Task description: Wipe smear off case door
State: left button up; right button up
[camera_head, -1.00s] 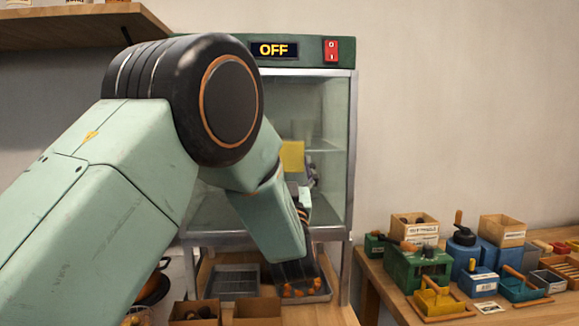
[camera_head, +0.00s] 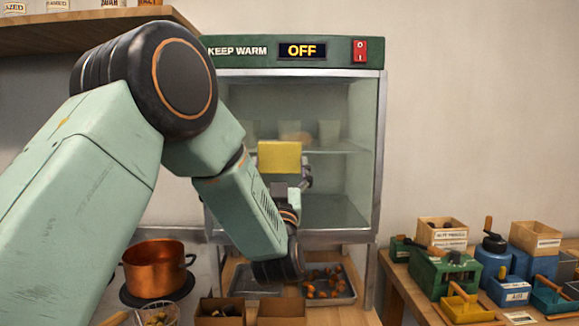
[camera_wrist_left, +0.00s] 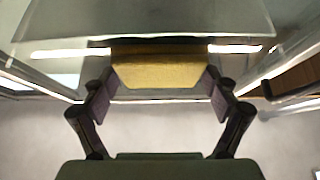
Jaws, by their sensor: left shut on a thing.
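The warming case (camera_head: 375,150) has a green top with a sign reading OFF and a clear glass front (camera_head: 235,100). My left gripper (camera_head: 300,183) is in front of the glass, partly hidden by my own arm. It is shut on a yellow sponge (camera_head: 280,156). In the left wrist view the sponge (camera_wrist_left: 160,72) sits between both fingers, close to the glass pane (camera_wrist_left: 150,20). I cannot tell whether it touches the glass. I cannot make out a smear. My right gripper is not in view.
Pale cups (camera_head: 330,131) stand on the shelf inside the case. Below it is a tray (camera_head: 342,290) of chestnuts. A copper pot (camera_head: 155,270) is at lower left. A side table (camera_head: 395,278) at right holds boxes and small tools. A wooden shelf (camera_head: 60,32) is at upper left.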

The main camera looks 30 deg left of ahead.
aim_at(293, 150)
pick_arm(q)
jog(key=shift+s+a, duration=0.35)
jog(key=shift+a, duration=0.15)
jog(key=shift+r+p, duration=0.9)
jog(key=shift+r, duration=0.45)
jog(key=shift+w+d+f+b, duration=0.1)
jog(key=shift+w+d+b, duration=0.3)
jog(key=shift+d, duration=0.3)
jog(key=shift+w+d, duration=0.7)
jog(key=shift+d, duration=0.35)
jog(key=shift+w+d+f, duration=0.1)
jog(key=shift+w+d, duration=0.4)
jog(key=shift+d, duration=0.35)
jog(key=shift+w+d, duration=0.5)
jog(key=shift+d, duration=0.35)
jog(key=shift+w+d+b, duration=0.2)
jog(key=shift+w+d, duration=0.35)
jog(key=shift+d, duration=0.3)
jog(key=shift+w+d+b, duration=0.15)
jog(key=shift+w+d, duration=0.4)
jog(key=shift+d, duration=0.25)
jog(key=shift+s, duration=0.1)
